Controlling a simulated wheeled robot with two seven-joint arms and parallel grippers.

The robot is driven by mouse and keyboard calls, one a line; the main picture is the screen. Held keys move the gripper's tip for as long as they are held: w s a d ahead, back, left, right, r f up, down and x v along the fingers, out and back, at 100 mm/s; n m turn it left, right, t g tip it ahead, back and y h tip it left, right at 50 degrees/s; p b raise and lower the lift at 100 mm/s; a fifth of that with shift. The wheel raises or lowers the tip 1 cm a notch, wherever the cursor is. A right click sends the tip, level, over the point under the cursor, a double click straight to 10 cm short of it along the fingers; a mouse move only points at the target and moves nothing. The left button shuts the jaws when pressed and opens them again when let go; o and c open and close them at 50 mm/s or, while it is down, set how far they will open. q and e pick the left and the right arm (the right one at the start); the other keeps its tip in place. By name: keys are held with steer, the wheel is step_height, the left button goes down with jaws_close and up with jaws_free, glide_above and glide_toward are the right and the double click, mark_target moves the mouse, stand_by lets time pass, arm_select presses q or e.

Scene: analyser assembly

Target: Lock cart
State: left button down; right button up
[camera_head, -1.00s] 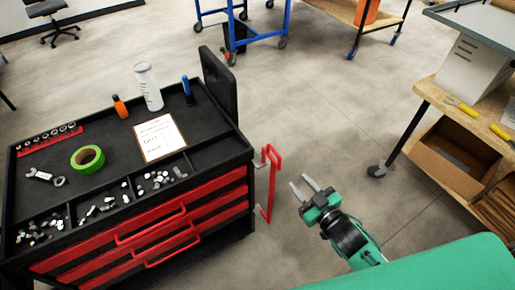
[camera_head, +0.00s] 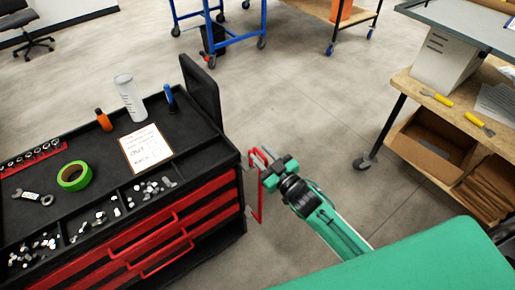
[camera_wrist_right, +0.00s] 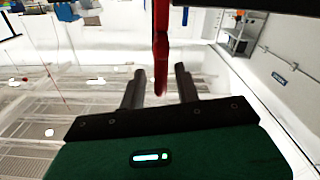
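The cart (camera_head: 209,158) is a black tool cart with red drawers, at the left in the head view. A red bar handle (camera_head: 257,200) stands out from its right side. My right gripper (camera_head: 262,155) is at the upper part of this handle. In the right wrist view, the red bar (camera_wrist_right: 161,50) comes down between the two grey fingers (camera_wrist_right: 160,88), which are apart with space on each side of it. The bar's lower end lies between the fingertips. My left gripper is not in view.
A wooden workbench (camera_head: 450,118) stands at the right.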

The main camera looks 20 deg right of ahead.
steer(key=shift+x, duration=1.35)
jaws_close()
